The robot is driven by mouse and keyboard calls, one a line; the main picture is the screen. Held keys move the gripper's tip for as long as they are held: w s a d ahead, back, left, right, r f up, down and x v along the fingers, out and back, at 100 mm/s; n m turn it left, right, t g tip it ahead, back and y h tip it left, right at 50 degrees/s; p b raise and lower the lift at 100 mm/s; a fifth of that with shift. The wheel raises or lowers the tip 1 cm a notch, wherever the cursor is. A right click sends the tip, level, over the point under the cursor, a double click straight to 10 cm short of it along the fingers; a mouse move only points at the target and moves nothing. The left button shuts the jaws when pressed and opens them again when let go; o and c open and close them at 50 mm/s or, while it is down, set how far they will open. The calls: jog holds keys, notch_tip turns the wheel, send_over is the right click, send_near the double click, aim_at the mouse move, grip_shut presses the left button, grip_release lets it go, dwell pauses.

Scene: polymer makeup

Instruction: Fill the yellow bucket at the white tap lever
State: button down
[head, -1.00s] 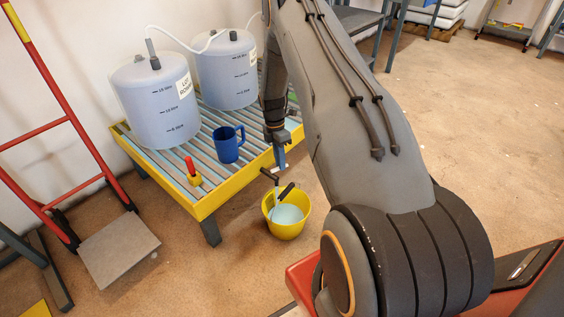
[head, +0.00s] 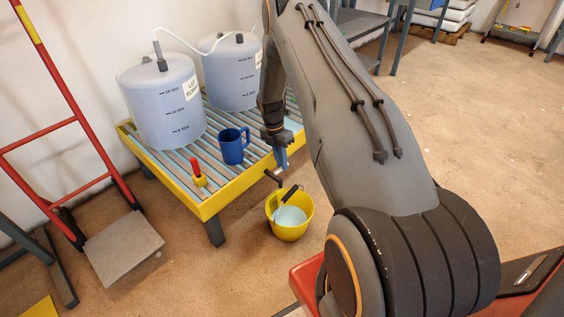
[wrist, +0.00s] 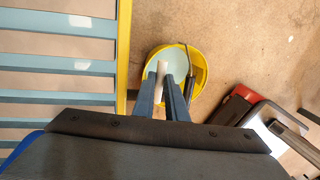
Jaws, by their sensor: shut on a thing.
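The yellow bucket (head: 290,232) stands upright on the floor beside the yellow-edged rack, with pale liquid (head: 291,216) inside and a dark handle grip (head: 291,192) over its rim. A dark tap spout (head: 272,178) sticks out from the rack's edge above the bucket. The white tap lever (wrist: 162,70) shows between my fingertips in the wrist view. My gripper (head: 282,158) points down at the rack's edge, shut on the lever. It also shows in the wrist view (wrist: 162,90). The lever is hidden in the head view.
The slatted rack (head: 208,203) carries two large tanks (head: 160,105) (head: 232,75), a blue mug (head: 232,150) and a small yellow item with a red handle (head: 198,175). A red hand truck (head: 125,245) stands at left. Floor at right is open.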

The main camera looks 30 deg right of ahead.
jog(key=shift+w, duration=0.1)
jog(key=c, duration=1.8)
grip_release()
jog(key=shift+o, duration=0.2)
jog(key=shift+r, duration=0.1)
notch_tip(320, 180, up, 8)
jog(key=w+p, duration=0.1)
jog(key=shift+w+a+f+p, duration=0.2)
jog(key=shift+a+f+p, duration=0.05)
jog(key=shift+a+p, duration=0.05)
